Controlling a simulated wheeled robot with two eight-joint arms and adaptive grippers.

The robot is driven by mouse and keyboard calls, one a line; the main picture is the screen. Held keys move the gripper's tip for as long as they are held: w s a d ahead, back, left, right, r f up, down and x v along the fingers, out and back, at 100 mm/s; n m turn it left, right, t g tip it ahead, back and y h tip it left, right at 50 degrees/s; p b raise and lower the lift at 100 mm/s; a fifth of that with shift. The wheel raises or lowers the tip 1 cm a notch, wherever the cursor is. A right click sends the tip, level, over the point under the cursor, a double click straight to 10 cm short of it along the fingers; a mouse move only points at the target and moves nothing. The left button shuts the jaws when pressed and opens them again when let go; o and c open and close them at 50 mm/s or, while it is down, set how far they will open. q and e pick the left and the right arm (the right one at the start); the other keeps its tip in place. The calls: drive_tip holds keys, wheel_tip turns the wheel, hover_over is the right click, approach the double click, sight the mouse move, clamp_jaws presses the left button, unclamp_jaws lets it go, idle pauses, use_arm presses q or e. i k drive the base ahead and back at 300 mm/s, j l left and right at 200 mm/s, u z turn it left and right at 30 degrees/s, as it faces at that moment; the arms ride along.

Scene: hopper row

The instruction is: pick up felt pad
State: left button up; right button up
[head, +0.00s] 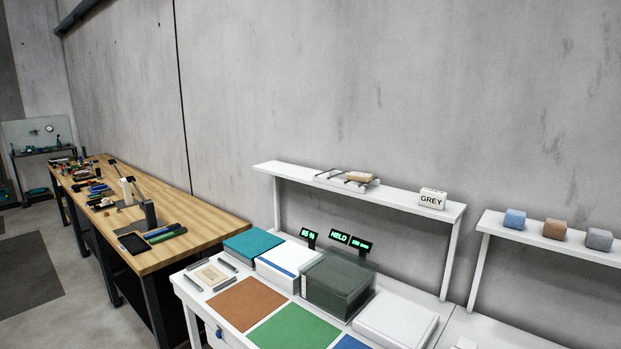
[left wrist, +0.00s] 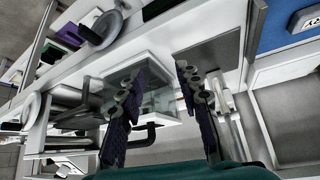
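I cannot single out a felt pad for certain. In the head view, a small tan flat piece (head: 211,275) lies between grey bars at the left end of the white table. A tan block (head: 359,176) lies on a raised white shelf (head: 405,197), beside thin dark bars. Neither gripper shows in the head view. In the left wrist view, the two fingers of my left gripper (left wrist: 172,80) stand apart, with no object visible gripped between them. My right gripper is not in view.
The white table holds brown (head: 246,303), green (head: 294,331) and blue (head: 352,343) mats, a teal box (head: 253,245), a dark clear-sided bin (head: 337,286) and a white box (head: 397,321). A "GREY" block (head: 432,199) stands on the shelf. A cluttered wooden bench (head: 190,222) stands left.

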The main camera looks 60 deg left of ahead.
sight(358, 177)
drive_tip(key=u, duration=1.65)
